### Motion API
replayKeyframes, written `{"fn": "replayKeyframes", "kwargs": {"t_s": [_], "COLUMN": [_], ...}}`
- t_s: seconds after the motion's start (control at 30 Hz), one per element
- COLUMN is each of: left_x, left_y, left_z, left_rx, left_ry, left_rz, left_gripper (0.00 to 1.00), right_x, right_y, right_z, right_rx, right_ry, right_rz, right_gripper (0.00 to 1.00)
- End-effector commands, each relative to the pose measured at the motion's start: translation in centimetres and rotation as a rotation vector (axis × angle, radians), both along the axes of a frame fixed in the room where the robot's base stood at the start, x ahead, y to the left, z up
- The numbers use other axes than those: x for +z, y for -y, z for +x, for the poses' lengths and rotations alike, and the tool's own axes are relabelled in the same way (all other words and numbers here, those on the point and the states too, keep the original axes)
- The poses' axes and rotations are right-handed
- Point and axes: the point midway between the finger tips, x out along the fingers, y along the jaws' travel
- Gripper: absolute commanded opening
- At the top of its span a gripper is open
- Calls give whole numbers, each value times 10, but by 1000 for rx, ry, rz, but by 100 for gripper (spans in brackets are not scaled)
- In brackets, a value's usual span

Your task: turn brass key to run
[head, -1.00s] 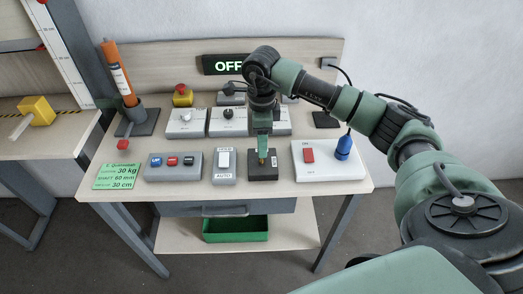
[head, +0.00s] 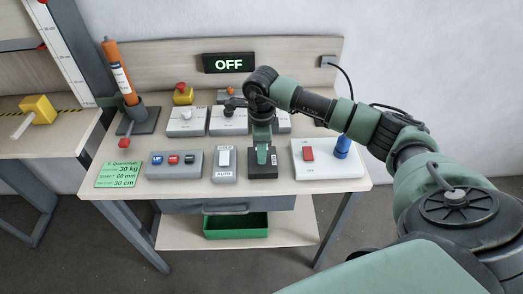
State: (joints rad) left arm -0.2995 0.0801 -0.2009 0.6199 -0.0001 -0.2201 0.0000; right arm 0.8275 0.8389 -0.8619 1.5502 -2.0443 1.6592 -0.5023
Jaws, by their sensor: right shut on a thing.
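My right gripper (head: 262,156) points down at the dark key-switch box (head: 263,173) on the bench. It is shut on the brass key, which its fingers hide almost wholly, so the key's angle cannot be read. The display (head: 229,64) on the back panel reads OFF in lit letters. My left gripper is not in view.
Left of the box stand a HAND/AUTO rocker switch (head: 224,163) and a grey box with several buttons (head: 174,163). Right is a white box with a red switch (head: 308,154) and a blue part (head: 342,148). Knob boxes (head: 187,121) and an emergency stop (head: 182,93) stand behind.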

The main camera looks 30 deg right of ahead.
Motion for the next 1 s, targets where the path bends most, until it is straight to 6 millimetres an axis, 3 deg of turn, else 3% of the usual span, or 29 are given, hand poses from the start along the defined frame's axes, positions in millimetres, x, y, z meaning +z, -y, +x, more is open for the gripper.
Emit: {"fn": "replayKeyframes", "kwargs": {"t_s": [0.37,1.0], "left_x": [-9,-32], "left_y": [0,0], "left_z": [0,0], "left_rx": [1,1], "left_ry": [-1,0], "left_rz": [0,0], "left_gripper": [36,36], "right_x": [-1,0], "right_y": [0,0], "right_z": [0,1], "right_rx": [-130,-715], "right_ry": [1,3], "right_rz": [0,0], "right_gripper": [0,0]}}
